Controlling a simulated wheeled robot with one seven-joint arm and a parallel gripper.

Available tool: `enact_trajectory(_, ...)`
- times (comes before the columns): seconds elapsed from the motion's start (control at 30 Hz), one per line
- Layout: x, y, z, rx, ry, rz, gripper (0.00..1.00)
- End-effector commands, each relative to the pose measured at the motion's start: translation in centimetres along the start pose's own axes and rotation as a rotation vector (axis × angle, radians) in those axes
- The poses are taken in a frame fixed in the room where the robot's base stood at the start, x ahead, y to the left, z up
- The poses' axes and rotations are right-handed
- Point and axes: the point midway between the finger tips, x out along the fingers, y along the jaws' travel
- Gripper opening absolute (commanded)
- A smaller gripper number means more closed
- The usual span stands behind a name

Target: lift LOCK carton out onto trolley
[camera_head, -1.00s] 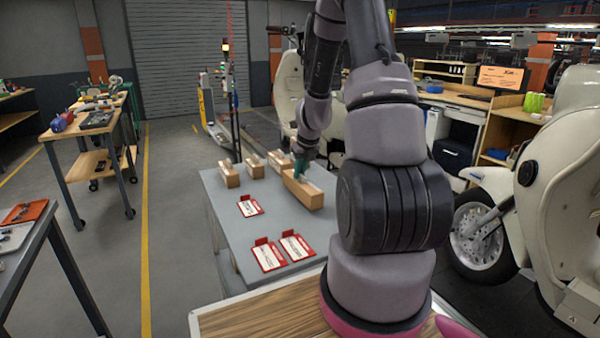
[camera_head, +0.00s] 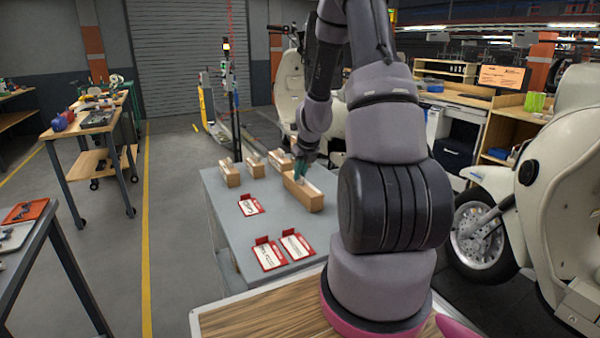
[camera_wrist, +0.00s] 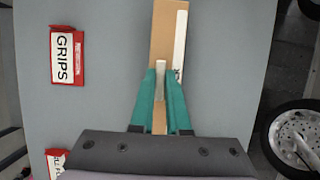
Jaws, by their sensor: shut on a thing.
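My gripper (camera_head: 302,168) is above the larger brown carton (camera_head: 305,194) at the right of the grey table top. In the wrist view, the teal fingers of my gripper (camera_wrist: 160,80) are shut on a pale upright piece in the middle of the long carton (camera_wrist: 165,30). A white strip with small dark marks runs along the carton's right side. My fingers and wrist hide its near end. I cannot read LOCK on any carton, or tell whether this carton is clear of the surface.
Smaller cartons (camera_head: 229,175) stand behind and left. Red-edged cards (camera_head: 250,205) lie on the grey table (camera_head: 225,215); one reads GRIPS (camera_wrist: 67,56). A wheeled shelf table (camera_head: 90,130) stands left past open floor. A cream scooter (camera_head: 560,190) is close on the right.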

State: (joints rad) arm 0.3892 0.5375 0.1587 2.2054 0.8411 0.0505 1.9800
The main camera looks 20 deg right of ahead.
Motion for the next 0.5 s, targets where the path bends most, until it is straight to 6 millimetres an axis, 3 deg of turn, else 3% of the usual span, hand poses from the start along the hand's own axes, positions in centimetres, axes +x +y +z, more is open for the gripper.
enact_trajectory(0.3,0.01,0.0,0.01,0.0,-0.001,0.0,0.0)
enact_trajectory(0.33,0.01,0.0,0.01,0.0,-0.001,0.0,0.25)
enact_trajectory(0.4,0.01,0.0,0.01,0.0,-0.001,0.0,0.49)
enact_trajectory(0.5,0.01,0.0,0.01,0.0,-0.001,0.0,0.49)
